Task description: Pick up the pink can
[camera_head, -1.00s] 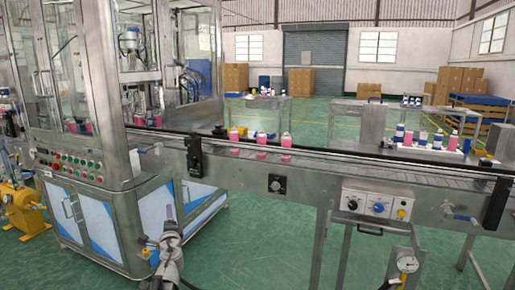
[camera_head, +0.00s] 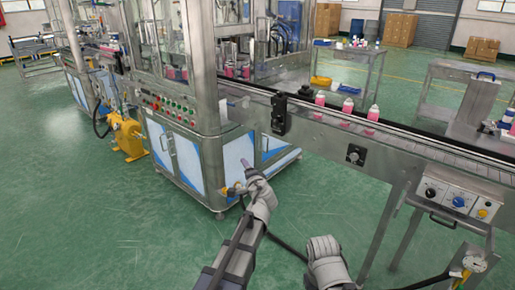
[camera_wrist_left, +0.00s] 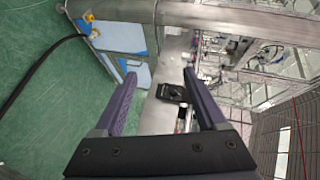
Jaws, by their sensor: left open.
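Three pink cans with pale tops stand upright in a row on the conveyor in the head view: a left one (camera_head: 320,100), a middle one (camera_head: 347,107) and a right one (camera_head: 373,114). My left gripper (camera_head: 249,167) is in front of the conveyor, lower than the cans, to their left and apart from them. In the left wrist view its two purple fingers (camera_wrist_left: 158,75) are spread with nothing held between them. Small pinkish shapes by the right finger are too unclear to name.
The conveyor (camera_head: 420,152) runs from the glass-walled machine (camera_head: 170,100) to the right. A black sensor block (camera_head: 281,115) stands at its near edge, left of the cans. A control box (camera_head: 458,202) hangs at right. Green floor is open at the left.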

